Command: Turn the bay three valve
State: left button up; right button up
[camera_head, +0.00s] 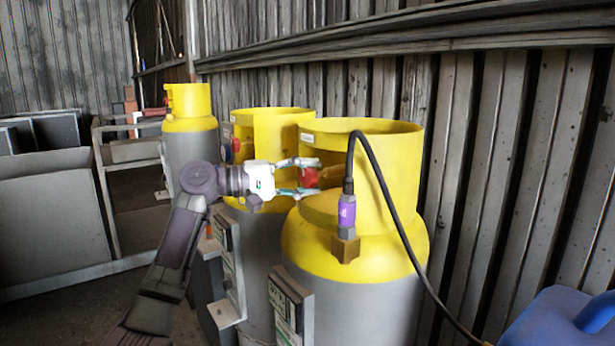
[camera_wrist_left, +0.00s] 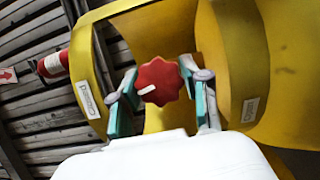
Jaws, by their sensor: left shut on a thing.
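A red scalloped valve knob (camera_head: 309,177) sits in the opening of the yellow collar on the nearest gas cylinder (camera_head: 365,262). My left gripper (camera_head: 317,176) comes in from the left with one finger above the knob and one below it. In the left wrist view the knob (camera_wrist_left: 158,80) lies between the teal pads of the gripper (camera_wrist_left: 160,88), which is shut on it. A white mark on the knob's face points left and slightly down. No bay number is readable. My right gripper is not in view.
A second yellow-topped cylinder (camera_head: 262,230) stands just behind, with its own red valve (camera_head: 236,146). A third (camera_head: 190,140) is farther back. A black hose (camera_head: 385,190) arcs from a purple fitting (camera_head: 347,212) on the nearest cylinder. A blue object (camera_head: 560,318) is at lower right.

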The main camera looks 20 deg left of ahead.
pick_arm(q)
jog(key=shift+m+y, duration=0.4)
jog(key=shift+m, duration=0.6)
jog(key=o, duration=1.2)
jog(key=shift+c, duration=0.2)
jog(key=v, duration=1.2)
jog(key=shift+w+a+r, duration=0.1)
jog(key=shift+w, duration=0.05)
